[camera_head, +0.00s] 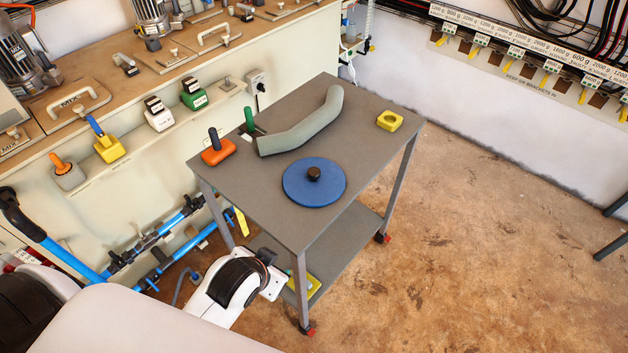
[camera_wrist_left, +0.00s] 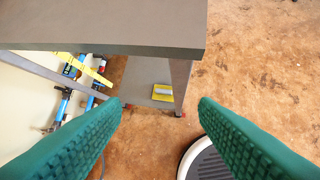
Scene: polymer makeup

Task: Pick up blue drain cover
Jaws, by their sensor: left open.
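The blue drain cover (camera_head: 298,190) is a flat round disc with a dark knob in its middle. It lies on the grey cart's top (camera_head: 240,190), near the front edge, in the head view. My left gripper shows in the left wrist view (camera_wrist_left: 160,105) as two green ribbed fingers spread wide with nothing between them. It faces the cart's edge, and the drain cover does not show in that view. In the head view a white and black part of my arm is below and left of the cart; the fingers are hidden there. My right gripper is not in view.
On the cart top lie a bent grey-green pipe (camera_head: 305,128), a yellow block (camera_head: 390,120), an orange-based tool (camera_head: 218,150) and a green-handled tool (camera_head: 249,120). A machine bench (camera_head: 150,180) with blue pipes stands on the left.

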